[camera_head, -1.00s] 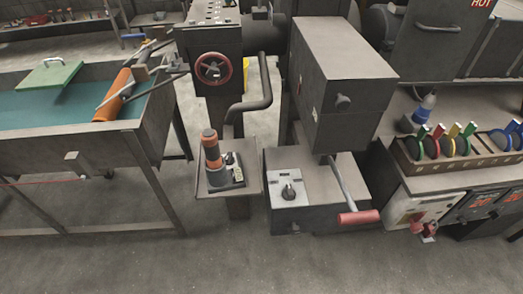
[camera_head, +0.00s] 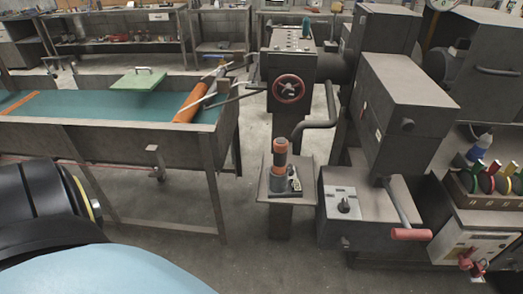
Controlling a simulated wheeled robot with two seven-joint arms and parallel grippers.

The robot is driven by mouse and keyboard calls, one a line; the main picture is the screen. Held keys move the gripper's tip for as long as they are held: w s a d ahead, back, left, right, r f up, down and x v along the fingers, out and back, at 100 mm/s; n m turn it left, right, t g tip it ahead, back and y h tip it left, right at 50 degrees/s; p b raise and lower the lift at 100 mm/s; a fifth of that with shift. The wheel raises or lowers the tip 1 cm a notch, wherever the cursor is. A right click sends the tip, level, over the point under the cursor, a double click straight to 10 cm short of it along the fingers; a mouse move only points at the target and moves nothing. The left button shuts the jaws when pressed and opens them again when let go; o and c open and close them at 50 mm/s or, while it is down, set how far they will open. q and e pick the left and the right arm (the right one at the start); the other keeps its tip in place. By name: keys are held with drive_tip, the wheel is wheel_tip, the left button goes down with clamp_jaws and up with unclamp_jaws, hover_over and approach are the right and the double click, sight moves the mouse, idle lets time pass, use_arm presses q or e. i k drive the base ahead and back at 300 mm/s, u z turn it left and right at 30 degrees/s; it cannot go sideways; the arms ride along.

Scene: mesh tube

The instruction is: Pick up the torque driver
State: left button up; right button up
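The torque driver (camera_head: 280,161) looks like an orange and dark handheld tool. It stands upright in a small base (camera_head: 279,186) on a little grey shelf (camera_head: 265,194) in the middle of the head view. Part of my own body, black with a yellow ring and light blue, fills the lower left corner. No gripper fingers show in this view, so neither gripper is seen near the driver.
A long trough with a green liner (camera_head: 85,132) stands at left, with an orange tube (camera_head: 199,93) leaning in it. A machine with a red handwheel (camera_head: 289,88) stands behind the shelf. A grey box with a red-handled lever (camera_head: 411,234) is right of it. Floor in front is clear.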

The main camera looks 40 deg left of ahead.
sight(280, 145)
drive_tip(key=k, duration=0.4)
drive_tip(key=u, duration=1)
